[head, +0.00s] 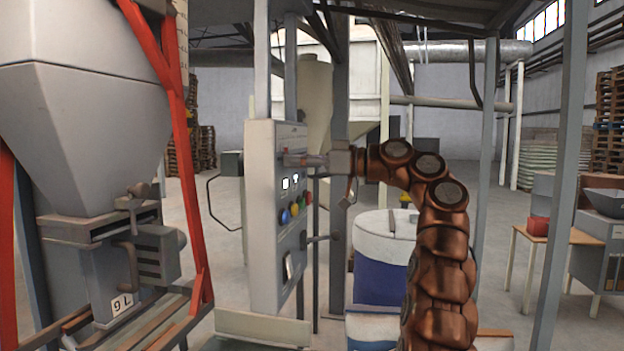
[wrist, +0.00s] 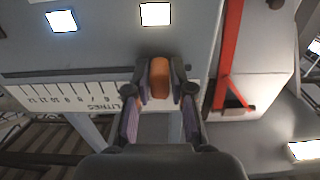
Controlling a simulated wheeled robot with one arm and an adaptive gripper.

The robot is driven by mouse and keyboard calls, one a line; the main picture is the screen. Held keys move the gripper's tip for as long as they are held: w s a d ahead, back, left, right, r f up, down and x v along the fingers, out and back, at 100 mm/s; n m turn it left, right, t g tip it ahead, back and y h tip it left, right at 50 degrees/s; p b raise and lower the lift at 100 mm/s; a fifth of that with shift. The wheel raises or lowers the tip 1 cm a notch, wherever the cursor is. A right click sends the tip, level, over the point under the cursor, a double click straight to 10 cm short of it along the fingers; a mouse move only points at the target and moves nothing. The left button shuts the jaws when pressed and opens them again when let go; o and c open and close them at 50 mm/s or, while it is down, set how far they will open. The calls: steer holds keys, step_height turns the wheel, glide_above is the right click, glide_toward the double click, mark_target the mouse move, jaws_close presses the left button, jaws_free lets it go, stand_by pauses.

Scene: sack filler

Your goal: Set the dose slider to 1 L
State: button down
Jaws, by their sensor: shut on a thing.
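The dose slider's orange knob (wrist: 160,78) is between the fingers of my gripper (wrist: 160,88) in the wrist view, and the gripper is shut on it. A dark slot (wrist: 70,72) runs left from the knob above a white litres scale (wrist: 60,95), seen upside down. The numbers from 12 down to about 6 show left of the gripper. The gripper hides the lower numbers, so I cannot read the exact setting. In the head view my gripper (head: 318,160) is at the upper part of the grey control panel (head: 263,220); the knob is hidden there.
Two lit displays (head: 290,182) and coloured buttons (head: 294,210) are below the gripper on the panel. A grey hopper (head: 85,120) with a "9 L" label (head: 122,303) and red posts stands left. A blue and white drum (head: 383,270) stands behind my arm.

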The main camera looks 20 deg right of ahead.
steer(key=shift+s+a+f+b, duration=0.1)
steer(key=shift+s+a+b, duration=0.65)
steer(key=shift+s+b, duration=0.4)
steer(key=shift+w, duration=0.1)
steer(key=c, duration=1.1)
jaws_free()
steer(key=shift+v, duration=6.05)
steer(key=shift+a, duration=0.1)
